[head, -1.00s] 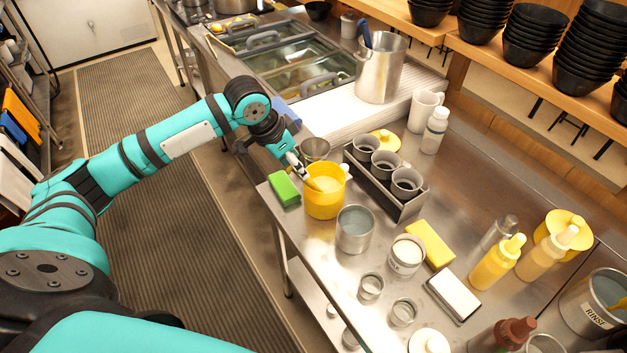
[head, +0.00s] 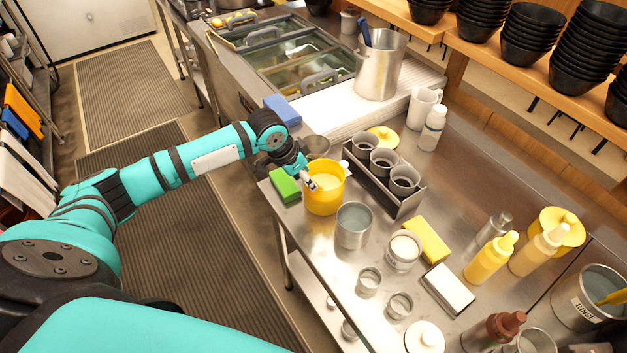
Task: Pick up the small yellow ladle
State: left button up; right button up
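A yellow container (head: 323,202) stands near the left edge of the steel counter, with pale yellow contents inside. My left gripper (head: 309,184) reaches over its left rim, with its fingertips low at the mouth. The fingers are too small and partly hidden to tell whether they are open or shut on anything. No separate ladle shows clearly in the yellow container. A yellow handle-like piece (head: 613,297) sticks out of the bin marked RINSE (head: 583,309) at the far right; I cannot tell whether it is a ladle. My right gripper is not in view.
A green sponge (head: 285,185) lies left of the yellow container and a metal cup (head: 354,226) stands right of it. A rack (head: 410,203) of grey cups is behind. Yellow squeeze bottles (head: 489,258) stand further right. A blue block (head: 283,110) lies behind my forearm.

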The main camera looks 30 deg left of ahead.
pick_arm(q)
grip_shut()
